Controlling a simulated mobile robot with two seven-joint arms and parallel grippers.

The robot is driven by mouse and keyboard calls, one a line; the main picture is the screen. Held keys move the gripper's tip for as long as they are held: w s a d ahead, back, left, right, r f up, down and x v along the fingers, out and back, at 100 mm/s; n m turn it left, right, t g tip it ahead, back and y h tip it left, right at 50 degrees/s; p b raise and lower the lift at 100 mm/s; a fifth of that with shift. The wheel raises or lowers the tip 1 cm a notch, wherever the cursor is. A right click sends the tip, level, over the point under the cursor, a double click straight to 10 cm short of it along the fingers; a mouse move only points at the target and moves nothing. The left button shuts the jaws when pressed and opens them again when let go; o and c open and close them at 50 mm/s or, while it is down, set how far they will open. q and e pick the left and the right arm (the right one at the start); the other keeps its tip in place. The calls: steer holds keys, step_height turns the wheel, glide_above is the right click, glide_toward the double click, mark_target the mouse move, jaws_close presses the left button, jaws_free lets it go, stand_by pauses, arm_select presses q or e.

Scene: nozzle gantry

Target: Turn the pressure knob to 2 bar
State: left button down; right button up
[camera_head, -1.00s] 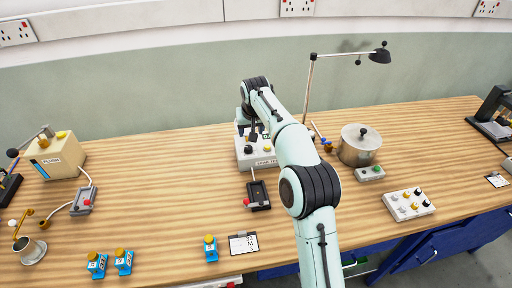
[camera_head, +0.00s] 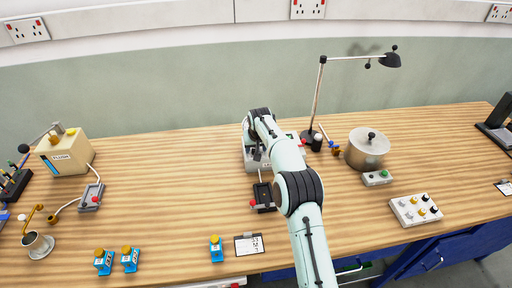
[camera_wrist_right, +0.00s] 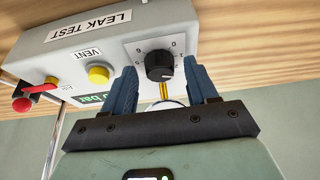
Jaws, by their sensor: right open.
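The pressure knob is a black round knob (camera_wrist_right: 160,65) with a white pointer mark, on a pale numbered dial plate of the grey leak test box (camera_wrist_right: 40,67). In the right wrist view my right gripper (camera_wrist_right: 161,74) is open, with one blue-grey finger on each side of the knob. I cannot tell whether either finger touches it. A green display (camera_wrist_right: 92,99) ending in "bar" is partly hidden by the left-hand finger, so its reading is unclear. In the head view my right arm covers much of the box (camera_head: 252,164). My left gripper is not in view.
A yellow VENT button (camera_wrist_right: 98,74) and a red lever (camera_wrist_right: 23,103) are on the box, left of the knob. In the head view a lamp (camera_head: 318,95), a metal pot (camera_head: 368,152) and a switch panel (camera_head: 415,211) stand to the right.

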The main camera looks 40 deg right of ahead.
steer(key=shift+c, duration=0.3)
steer(key=c, duration=1)
steer(key=shift+o, duration=0.2)
steer(key=shift+r+m+p, duration=0.15)
steer(key=shift+m+p, duration=0.15)
steer(key=shift+m, duration=0.1)
steer(key=m, duration=0.1)
steer(key=m+h+p, duration=0.1)
steer(key=shift+w+a+m+g, duration=0.15)
steer(key=shift+m+g, duration=0.25)
arm_select(q)
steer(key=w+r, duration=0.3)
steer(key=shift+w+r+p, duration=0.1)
steer(key=shift+p, duration=0.3)
arm_select(e)
steer(key=shift+m, duration=0.5)
steer(key=o, duration=1)
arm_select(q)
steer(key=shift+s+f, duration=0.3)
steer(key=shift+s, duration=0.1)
arm_select(e)
steer(key=v, duration=1.3)
steer(key=shift+a, duration=0.2)
